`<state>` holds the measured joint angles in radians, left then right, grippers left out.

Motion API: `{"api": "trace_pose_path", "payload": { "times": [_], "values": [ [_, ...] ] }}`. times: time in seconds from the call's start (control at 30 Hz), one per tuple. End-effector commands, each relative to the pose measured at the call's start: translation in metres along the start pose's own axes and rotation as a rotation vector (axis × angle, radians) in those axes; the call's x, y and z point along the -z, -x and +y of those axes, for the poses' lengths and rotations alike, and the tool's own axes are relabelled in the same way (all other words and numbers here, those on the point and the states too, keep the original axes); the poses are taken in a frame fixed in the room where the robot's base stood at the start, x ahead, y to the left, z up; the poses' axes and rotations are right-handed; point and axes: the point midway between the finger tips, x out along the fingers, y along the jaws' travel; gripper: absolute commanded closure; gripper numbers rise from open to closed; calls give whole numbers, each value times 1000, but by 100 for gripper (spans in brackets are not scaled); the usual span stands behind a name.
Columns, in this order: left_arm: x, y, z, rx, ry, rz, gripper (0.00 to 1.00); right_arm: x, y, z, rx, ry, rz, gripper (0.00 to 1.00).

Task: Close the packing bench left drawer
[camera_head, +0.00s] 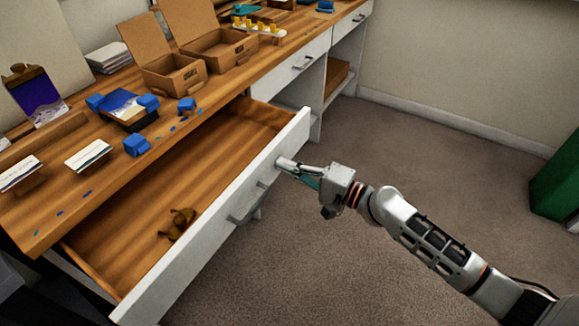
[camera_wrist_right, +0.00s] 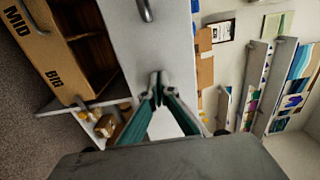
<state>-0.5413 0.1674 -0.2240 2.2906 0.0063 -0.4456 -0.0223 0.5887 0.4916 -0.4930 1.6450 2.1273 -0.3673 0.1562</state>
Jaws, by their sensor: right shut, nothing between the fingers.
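The packing bench (camera_head: 52,226) has its left drawer (camera_head: 160,286) pulled well out, with a white front, a grey handle (camera_head: 243,214) and a wooden inside. A small brown object (camera_head: 178,224) lies in the drawer. My right gripper (camera_head: 281,164) is shut and empty, its tips at the outer face of the drawer front near its far end. In the right wrist view its fingertips (camera_wrist_right: 159,80) meet at the white panel; I cannot tell if they press on it. My left gripper is not in view.
Open cardboard boxes (camera_head: 173,77), blue blocks (camera_head: 137,145) and cards (camera_head: 88,155) stand on the benchtop. Another drawer (camera_head: 303,66), shut, is farther along the bench. A green bin (camera_head: 556,180) stands at the right. The carpet (camera_head: 420,150) between is clear.

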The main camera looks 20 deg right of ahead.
Motion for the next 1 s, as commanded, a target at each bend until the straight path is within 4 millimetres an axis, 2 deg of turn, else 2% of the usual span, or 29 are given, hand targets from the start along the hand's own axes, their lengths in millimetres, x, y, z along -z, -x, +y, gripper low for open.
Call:
{"api": "trace_pose_path", "payload": {
  "times": [0.17, 0.7, 1.0],
  "values": [
    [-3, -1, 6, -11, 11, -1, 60, -1, -30, 3, 0, -4, -2, 100],
    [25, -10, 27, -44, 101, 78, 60, -2, -165, 8, -4, -8, -2, 100],
    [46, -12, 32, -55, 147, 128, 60, -1, -210, 5, -3, -6, -1, 100]
  ]
}}
